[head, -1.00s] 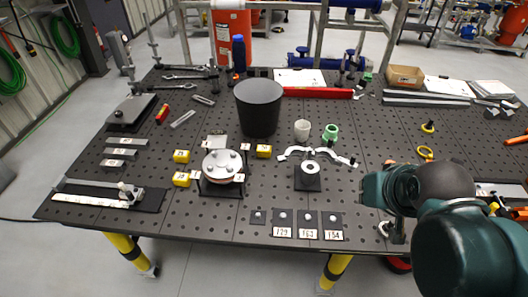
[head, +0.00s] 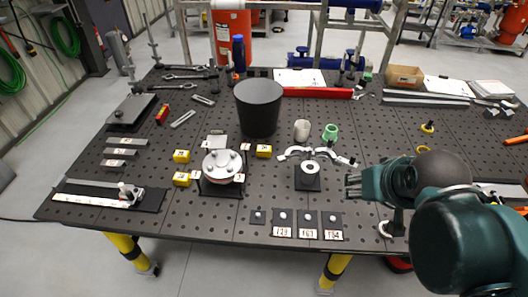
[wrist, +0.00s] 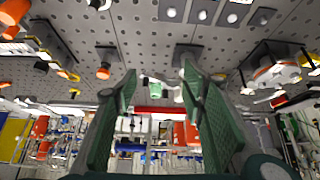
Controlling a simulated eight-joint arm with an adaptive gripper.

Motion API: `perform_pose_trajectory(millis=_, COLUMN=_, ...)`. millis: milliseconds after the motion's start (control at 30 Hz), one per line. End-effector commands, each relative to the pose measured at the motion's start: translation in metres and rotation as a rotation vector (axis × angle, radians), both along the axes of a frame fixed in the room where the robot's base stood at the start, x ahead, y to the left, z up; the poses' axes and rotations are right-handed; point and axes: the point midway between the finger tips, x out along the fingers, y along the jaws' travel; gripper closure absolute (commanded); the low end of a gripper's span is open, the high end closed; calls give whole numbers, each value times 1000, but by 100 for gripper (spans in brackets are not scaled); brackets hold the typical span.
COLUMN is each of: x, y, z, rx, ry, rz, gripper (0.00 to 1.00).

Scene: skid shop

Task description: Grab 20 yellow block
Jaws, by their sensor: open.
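Three small yellow blocks with white labels lie on the dark perforated table in the head view. One yellow block (head: 181,156) is left of the round flanged fixture, a second yellow block (head: 181,179) is just nearer the front, and a third yellow block (head: 264,151) is right of the fixture. Their numbers are too small to read. My gripper (head: 352,184) is right of the blocks, well apart from them, pointing left above the table. In the wrist view my gripper (wrist: 160,88) shows two green fingers spread apart with nothing held between them.
The flanged fixture (head: 221,165) stands between the blocks. A tall black bin (head: 259,108), a pale cup (head: 302,130) and a green ring (head: 330,132) stand behind. A ring on a black base (head: 308,175) sits left of my gripper. Numbered plates (head: 308,232) lie along the front edge.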

Motion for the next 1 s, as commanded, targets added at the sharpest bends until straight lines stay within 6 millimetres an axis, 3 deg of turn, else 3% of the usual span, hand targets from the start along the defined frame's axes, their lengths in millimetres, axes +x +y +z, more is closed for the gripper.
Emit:
perform_pose_trajectory(millis=500, x=59, y=26, z=27, rx=-96, ry=87, rz=201, gripper=59)
perform_pose_trajectory(millis=1000, x=124, y=61, z=35, rx=-187, ry=173, rz=420, gripper=59)
